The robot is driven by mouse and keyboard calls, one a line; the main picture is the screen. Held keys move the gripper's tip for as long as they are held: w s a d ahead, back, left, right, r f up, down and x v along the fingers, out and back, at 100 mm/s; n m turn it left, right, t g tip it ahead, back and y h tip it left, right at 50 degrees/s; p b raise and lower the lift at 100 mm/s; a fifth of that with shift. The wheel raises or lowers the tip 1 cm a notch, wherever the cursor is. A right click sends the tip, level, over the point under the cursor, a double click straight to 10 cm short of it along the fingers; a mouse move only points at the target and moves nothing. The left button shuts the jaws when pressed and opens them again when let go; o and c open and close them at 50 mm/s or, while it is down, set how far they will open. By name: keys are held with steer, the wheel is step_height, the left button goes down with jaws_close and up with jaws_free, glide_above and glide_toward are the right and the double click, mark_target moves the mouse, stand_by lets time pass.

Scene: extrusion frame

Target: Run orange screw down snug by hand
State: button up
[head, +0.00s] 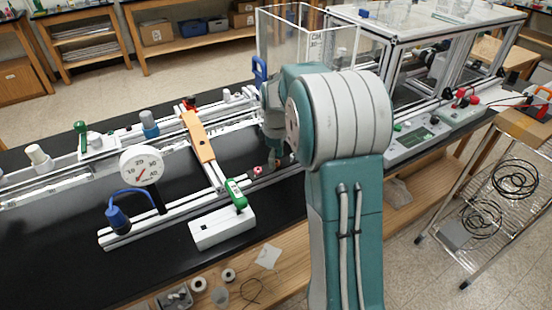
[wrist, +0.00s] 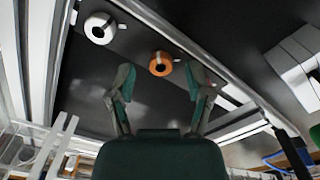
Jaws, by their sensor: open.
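The orange screw (wrist: 160,63) shows in the wrist view as a round orange head with a pale centre and a small white tab at its right. It lies beyond my gripper (wrist: 161,78), between the lines of the two fingertips. The fingers are spread apart and nothing is held between them. In the head view my own arm covers much of the gripper and the work area, and I cannot make out the orange screw there for certain.
A similar white round-headed part (wrist: 99,28) sits left of the orange screw. Metal rails edge the dark surface.

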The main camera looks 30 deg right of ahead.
steer(key=shift+f, duration=0.3)
jaws_close()
